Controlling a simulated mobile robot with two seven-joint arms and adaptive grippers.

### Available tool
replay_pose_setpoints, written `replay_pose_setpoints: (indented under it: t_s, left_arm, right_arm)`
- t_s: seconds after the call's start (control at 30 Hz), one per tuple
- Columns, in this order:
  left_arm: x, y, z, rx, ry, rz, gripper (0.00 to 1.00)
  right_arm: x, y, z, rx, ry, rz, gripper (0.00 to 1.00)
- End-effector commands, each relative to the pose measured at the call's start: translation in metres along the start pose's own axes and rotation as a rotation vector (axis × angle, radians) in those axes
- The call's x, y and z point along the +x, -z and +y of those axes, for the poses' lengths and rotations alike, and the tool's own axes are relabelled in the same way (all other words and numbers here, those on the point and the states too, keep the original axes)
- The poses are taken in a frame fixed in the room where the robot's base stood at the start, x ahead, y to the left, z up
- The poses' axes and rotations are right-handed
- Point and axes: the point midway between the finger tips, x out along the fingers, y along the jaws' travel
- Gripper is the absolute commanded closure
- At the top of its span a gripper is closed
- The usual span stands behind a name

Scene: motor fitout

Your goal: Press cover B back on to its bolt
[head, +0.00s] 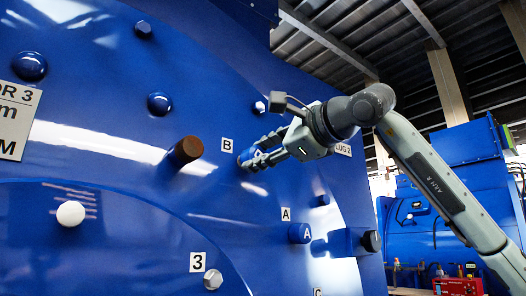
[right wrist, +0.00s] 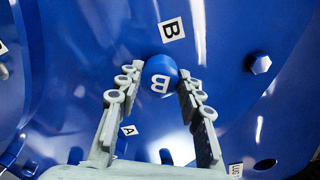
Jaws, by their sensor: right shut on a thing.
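Cover B (right wrist: 158,76) is a rounded blue cap with a white B, held between the fingertips of my right gripper (right wrist: 157,80) in the right wrist view. In the head view my right gripper (head: 256,158) is shut on it against the blue motor face, just right of the B label (head: 227,145). The B label also shows above the cap in the right wrist view (right wrist: 171,29). The bolt for B is hidden by the cap and fingers; I cannot tell how far the cap is on it. My left gripper is out of view.
A brown rod (head: 186,151), a white knob (head: 71,213) and bare bolts stick out to the left. A red box (head: 457,286) stands far right.

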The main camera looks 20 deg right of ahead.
Motion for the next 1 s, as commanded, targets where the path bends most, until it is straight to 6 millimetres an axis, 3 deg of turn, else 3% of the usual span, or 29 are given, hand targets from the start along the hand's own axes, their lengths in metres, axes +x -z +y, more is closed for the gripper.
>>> replay_pose_setpoints:
  t_s: [0.7,0.73,0.9,1.0]
  left_arm:
    - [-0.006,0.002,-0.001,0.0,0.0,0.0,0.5]
    - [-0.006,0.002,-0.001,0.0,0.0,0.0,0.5]
    - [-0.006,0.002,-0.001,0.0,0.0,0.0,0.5]
    - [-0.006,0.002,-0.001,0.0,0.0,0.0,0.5]
  right_arm:
    - [0.018,0.0,-0.001,0.0,0.0,0.0,0.79]
    - [0.018,0.0,-0.001,0.0,0.0,0.0,0.6]
    - [0.017,0.0,-0.001,0.0,0.0,0.0,0.39]
    - [0.017,0.0,-0.001,0.0,0.0,0.0,0.39]
